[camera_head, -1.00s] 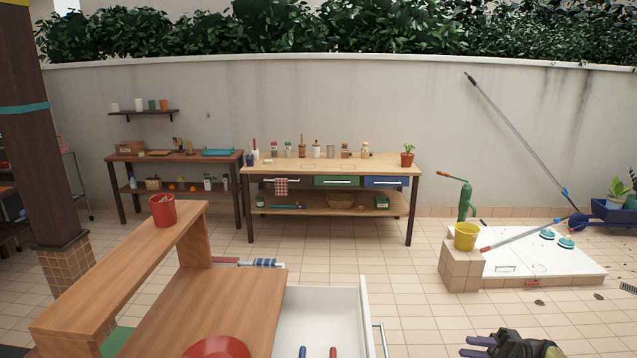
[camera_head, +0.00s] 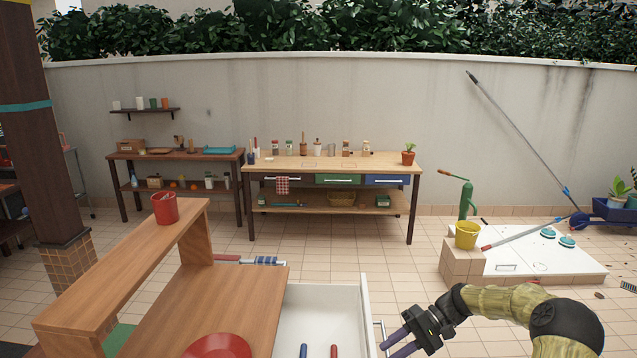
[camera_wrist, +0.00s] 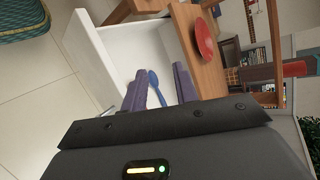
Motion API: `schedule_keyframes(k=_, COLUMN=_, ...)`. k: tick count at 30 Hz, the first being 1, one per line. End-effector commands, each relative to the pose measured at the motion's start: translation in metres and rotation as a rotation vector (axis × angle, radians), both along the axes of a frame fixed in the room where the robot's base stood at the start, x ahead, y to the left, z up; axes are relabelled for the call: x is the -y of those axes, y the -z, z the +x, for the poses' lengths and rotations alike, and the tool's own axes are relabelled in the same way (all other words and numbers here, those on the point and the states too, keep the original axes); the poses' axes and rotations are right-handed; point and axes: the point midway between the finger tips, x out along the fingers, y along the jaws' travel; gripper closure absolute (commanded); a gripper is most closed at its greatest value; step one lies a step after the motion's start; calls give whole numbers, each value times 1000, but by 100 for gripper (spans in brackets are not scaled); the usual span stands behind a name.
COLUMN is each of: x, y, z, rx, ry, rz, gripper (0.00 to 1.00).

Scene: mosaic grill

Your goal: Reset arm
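My gripper (camera_head: 396,340) is at the lower right of the head view, just right of the open white drawer (camera_head: 364,300) and by its handle. Its two purple fingers are spread, with nothing between them. In the wrist view the gripper (camera_wrist: 157,90) points toward the drawer (camera_wrist: 98,55), fingers apart. A blue-handled utensil (camera_wrist: 156,88) lies in the drawer beyond the fingertips, out of their grasp. In the head view a blue handle (camera_head: 303,351) and a red handle (camera_head: 334,351) show at the drawer's bottom edge.
A wooden counter (camera_head: 230,295) with a raised shelf (camera_head: 130,265) stands left of the drawer. A red cup (camera_head: 165,208) is on the shelf and a red plate (camera_head: 218,346) on the counter. A workbench (camera_head: 330,163) stands at the back. Tiled floor right of the drawer is free.

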Motion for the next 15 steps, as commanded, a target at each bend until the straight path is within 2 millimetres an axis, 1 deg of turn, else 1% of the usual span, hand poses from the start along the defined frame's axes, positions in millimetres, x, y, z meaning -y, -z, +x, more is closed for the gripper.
schedule_keyframes(k=1, x=-13, y=-1, z=-8, rx=-3, ry=-23, rz=-75, gripper=71)
schedule_keyframes(k=3, x=-25, y=0, z=-19, rx=-1, ry=-42, rz=-175, gripper=71)
schedule_keyframes(k=6, x=-37, y=1, z=-36, rx=12, ry=-62, rz=-311, gripper=71)
schedule_keyframes(k=10, x=-45, y=-1, z=-59, rx=49, ry=-75, rz=-475, gripper=71)
schedule_keyframes(k=15, x=-47, y=-10, z=-90, rx=125, ry=-76, rz=-667, gripper=71)
